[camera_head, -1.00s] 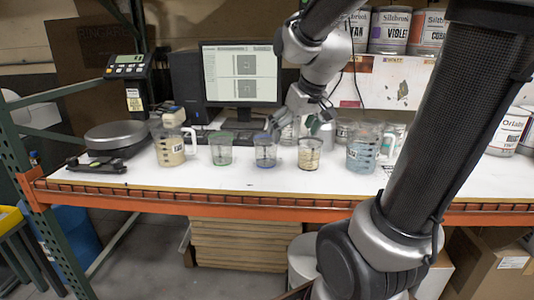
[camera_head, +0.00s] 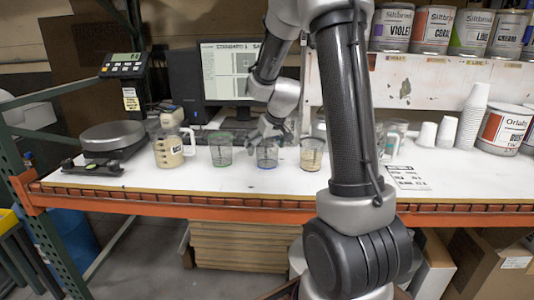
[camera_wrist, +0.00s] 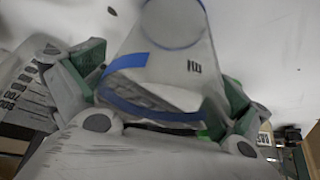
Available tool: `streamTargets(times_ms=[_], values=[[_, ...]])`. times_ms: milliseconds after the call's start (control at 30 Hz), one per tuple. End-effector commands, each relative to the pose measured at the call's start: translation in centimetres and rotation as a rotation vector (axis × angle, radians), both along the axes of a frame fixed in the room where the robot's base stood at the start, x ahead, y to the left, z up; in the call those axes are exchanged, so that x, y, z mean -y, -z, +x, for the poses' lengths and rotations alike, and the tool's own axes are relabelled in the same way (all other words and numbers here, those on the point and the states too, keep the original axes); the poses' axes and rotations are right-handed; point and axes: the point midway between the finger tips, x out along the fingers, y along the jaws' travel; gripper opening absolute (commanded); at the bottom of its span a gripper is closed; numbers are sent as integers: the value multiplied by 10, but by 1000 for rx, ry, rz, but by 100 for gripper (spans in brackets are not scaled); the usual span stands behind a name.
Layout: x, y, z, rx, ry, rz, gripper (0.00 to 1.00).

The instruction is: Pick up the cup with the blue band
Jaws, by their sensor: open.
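The cup with the blue band (camera_head: 267,156) is clear and stands upright on the white bench between two other cups. My gripper (camera_head: 268,131) is right behind and above it in the head view, partly overlapping its rim. In the wrist view the blue-banded cup (camera_wrist: 172,68) lies between the two green-padded fingers of my gripper (camera_wrist: 166,78), which are apart. The blue band runs across the cup's near part. Whether the pads touch the cup is not clear.
A green-banded cup (camera_head: 221,154) stands just left and a cup with tan contents (camera_head: 311,157) just right. A tan-filled pitcher (camera_head: 169,150) and a scale (camera_head: 113,136) are farther left. My arm hides part of the right side. Stacked white cups (camera_head: 471,116) stand right.

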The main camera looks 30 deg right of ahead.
Motion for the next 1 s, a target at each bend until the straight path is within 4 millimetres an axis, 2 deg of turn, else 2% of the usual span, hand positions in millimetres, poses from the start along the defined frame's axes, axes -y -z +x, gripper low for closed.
streamTargets(times_ms=[200, 333, 400, 567, 933, 1000], values=[[0, 1, 1, 0, 0, 0, 99], [0, 1, 0, 0, 0, 0, 78], [0, 1, 0, 0, 0, 0, 72], [0, 1, 0, -1, 0, 1, 68], [0, -2, 0, -1, -1, 0, 68], [-1, -11, 0, 0, -1, 2, 59]])
